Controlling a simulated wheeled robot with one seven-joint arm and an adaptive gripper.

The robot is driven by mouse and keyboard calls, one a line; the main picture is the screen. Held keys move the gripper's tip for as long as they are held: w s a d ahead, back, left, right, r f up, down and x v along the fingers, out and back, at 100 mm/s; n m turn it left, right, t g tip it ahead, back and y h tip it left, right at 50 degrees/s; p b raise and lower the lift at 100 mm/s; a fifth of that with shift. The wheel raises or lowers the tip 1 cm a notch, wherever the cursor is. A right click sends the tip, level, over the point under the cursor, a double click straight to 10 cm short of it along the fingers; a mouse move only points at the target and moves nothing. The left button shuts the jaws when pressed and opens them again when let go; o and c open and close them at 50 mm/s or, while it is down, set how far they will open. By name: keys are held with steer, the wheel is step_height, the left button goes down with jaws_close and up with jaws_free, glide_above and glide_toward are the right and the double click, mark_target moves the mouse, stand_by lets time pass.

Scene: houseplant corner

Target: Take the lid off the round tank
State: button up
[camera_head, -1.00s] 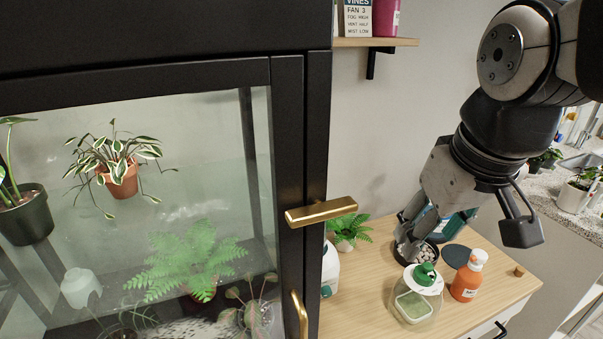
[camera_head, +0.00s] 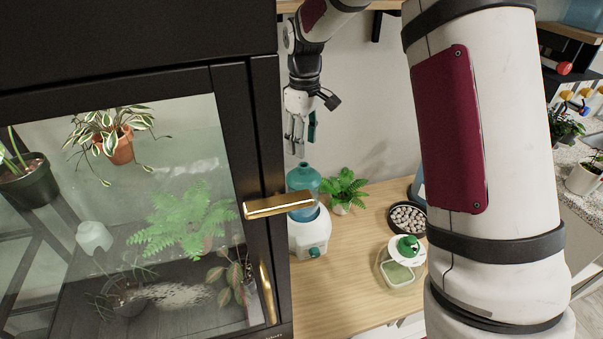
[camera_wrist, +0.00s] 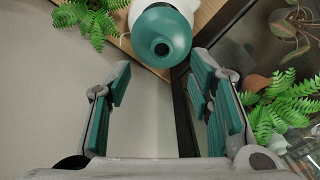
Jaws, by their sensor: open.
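A clear round container (camera_head: 385,272) stands on the wooden cabinet top in the head view. A white lid with a green knob (camera_head: 408,246) sits on it. A white base (camera_head: 310,240) carries a teal rounded tank (camera_head: 303,182). The teal tank also shows in the wrist view (camera_wrist: 150,27), with a dark round opening or cap in its top. My gripper (camera_head: 297,148) is open and empty, above the teal tank and apart from it. Its teal-padded fingers (camera_wrist: 160,75) are spread in the wrist view. The clear container is well to the right of my gripper.
A black framed glass cabinet (camera_head: 262,140) with a brass handle (camera_head: 278,205) is close on the left, plants inside. A potted fern (camera_head: 343,188) and a dark tray of pebbles (camera_head: 407,218) stand on the wooden top (camera_head: 340,285). My arm hides the right side.

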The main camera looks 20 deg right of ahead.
mark_target(304, 165)
steer(key=f+p, duration=0.1)
steer(key=f, duration=0.2)
steer(key=f+p, duration=0.1)
steer(key=f, duration=0.2)
steer(key=shift+s+f, duration=0.2)
steer(key=shift+f, duration=0.15)
steer(key=shift+w+f, duration=0.1)
steer(key=shift+f, duration=0.25)
jaws_close()
